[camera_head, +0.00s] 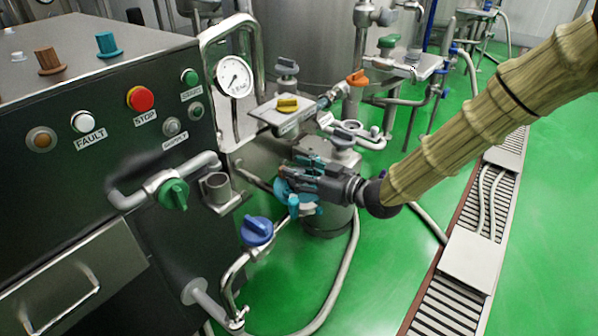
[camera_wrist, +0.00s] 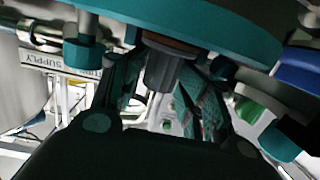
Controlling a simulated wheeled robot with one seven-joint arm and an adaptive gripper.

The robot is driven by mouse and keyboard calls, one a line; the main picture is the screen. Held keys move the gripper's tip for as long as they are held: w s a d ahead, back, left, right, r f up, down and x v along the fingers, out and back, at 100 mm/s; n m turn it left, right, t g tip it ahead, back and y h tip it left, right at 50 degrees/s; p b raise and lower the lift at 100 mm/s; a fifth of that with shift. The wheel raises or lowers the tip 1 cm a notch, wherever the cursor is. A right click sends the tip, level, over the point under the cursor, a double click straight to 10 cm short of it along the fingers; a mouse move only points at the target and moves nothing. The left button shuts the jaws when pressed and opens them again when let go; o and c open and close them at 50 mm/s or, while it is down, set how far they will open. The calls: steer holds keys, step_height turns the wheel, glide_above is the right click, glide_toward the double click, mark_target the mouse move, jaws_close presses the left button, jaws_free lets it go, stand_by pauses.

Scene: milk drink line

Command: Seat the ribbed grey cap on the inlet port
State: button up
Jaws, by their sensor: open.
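My gripper (camera_head: 290,172) is open beside the black control cabinet, with its fingers toward the left of the head view. In the wrist view its two fingers (camera_wrist: 157,95) stand on either side of a ribbed grey cap (camera_wrist: 162,72). The cap is below a brown ring under a large teal disc (camera_wrist: 200,22). I cannot tell whether the fingers touch it. In the head view my gripper hides the cap. An open-topped grey metal stub (camera_head: 215,187) stands on a bracket left of my gripper; I cannot tell whether it is the inlet port.
The black cabinet (camera_head: 100,190) fills the left. A green-handled valve (camera_head: 174,194) and a blue-handled valve (camera_head: 257,231) are near my gripper. Green floor (camera_head: 400,275) is open at the right, beside a drain grate.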

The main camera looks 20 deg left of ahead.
steer(key=v, duration=1.2)
steer(key=shift+f, duration=0.15)
steer(key=s+d+f+m+h, duration=0.2)
steer(key=d+f+m, duration=0.1)
steer(key=f, duration=0.4)
steer(key=s+d+f+m+t+h, duration=0.1)
steer(key=s+d+f+m+h, duration=0.15)
steer(key=f, duration=0.45)
steer(key=s+d+f+m+h, duration=0.15)
steer(key=d+f, duration=0.25)
steer(key=f, duration=0.4)
steer(key=s+d+f+m+g+h, duration=0.3)
steer(key=s+d+f+m+h, duration=0.1)
steer(key=s+d+f, duration=0.7)
steer(key=s+d+f+m+g+h, duration=0.25)
steer(key=s+d+f+h, duration=0.4)
steer(key=s, duration=0.65)
steer(key=s+d+r+p, duration=0.1)
steer(key=d+r+p, duration=0.1)
steer(key=r+p, duration=0.8)
steer(key=s+d+r+m+p, duration=0.1)
steer(key=d+r+p, duration=0.1)
steer(key=r+p, duration=0.8)
steer(key=shift+s+y+p, duration=0.4)
steer(key=shift+y+p, duration=0.05)
steer(key=shift+p, duration=0.55)
